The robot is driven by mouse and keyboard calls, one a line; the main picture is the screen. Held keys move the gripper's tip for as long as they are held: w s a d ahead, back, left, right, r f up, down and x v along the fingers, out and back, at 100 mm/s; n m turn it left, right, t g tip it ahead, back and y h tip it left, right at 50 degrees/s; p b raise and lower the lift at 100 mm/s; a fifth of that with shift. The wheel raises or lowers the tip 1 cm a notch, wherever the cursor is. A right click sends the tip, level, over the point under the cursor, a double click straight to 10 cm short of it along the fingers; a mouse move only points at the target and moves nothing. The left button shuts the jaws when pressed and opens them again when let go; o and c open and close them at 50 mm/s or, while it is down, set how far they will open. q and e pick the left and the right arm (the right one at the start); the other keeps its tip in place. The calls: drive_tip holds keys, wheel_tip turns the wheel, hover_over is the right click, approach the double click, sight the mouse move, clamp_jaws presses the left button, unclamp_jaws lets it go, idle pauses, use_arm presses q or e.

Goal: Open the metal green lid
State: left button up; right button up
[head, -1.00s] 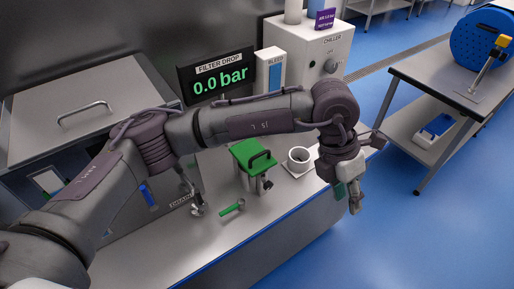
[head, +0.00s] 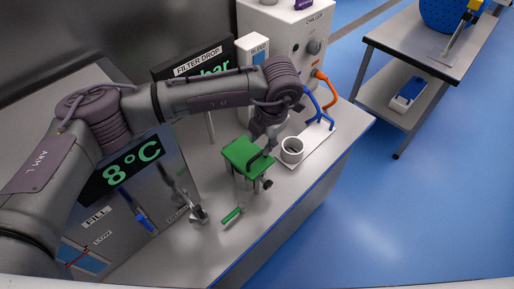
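The green lid (head: 238,153) is a flat square plate on top of a filter housing on the bench. It looks closed and level. My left gripper (head: 262,158) points down at the right part of the lid, where its dark handle was visible earlier. The gripper covers the handle, and I cannot tell whether its fingers are around it, touching it or just above it. A dark knob (head: 267,184) sticks out below the lid's right side. My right gripper is not in view.
A white cup (head: 292,150) stands on a pale plate right of the lid. A green-handled tool (head: 232,216) lies in front. A metal valve (head: 198,213) is to the left. Blue and orange hoses (head: 325,108) rise behind the cup.

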sight(256, 157)
use_arm(q)
drive_tip(key=f, duration=0.2)
drive_tip(key=f+p, duration=0.1)
drive_tip(key=f, duration=0.1)
drive_tip(key=w+a+f+p, duration=0.1)
drive_tip(key=f, duration=0.1)
drive_tip(key=shift+a+f, duration=0.1)
drive_tip(key=shift+f, duration=0.15)
drive_tip(key=shift+w+f, duration=0.1)
drive_tip(key=shift+f, duration=0.2)
drive_tip(key=c, duration=0.7)
clamp_jaws()
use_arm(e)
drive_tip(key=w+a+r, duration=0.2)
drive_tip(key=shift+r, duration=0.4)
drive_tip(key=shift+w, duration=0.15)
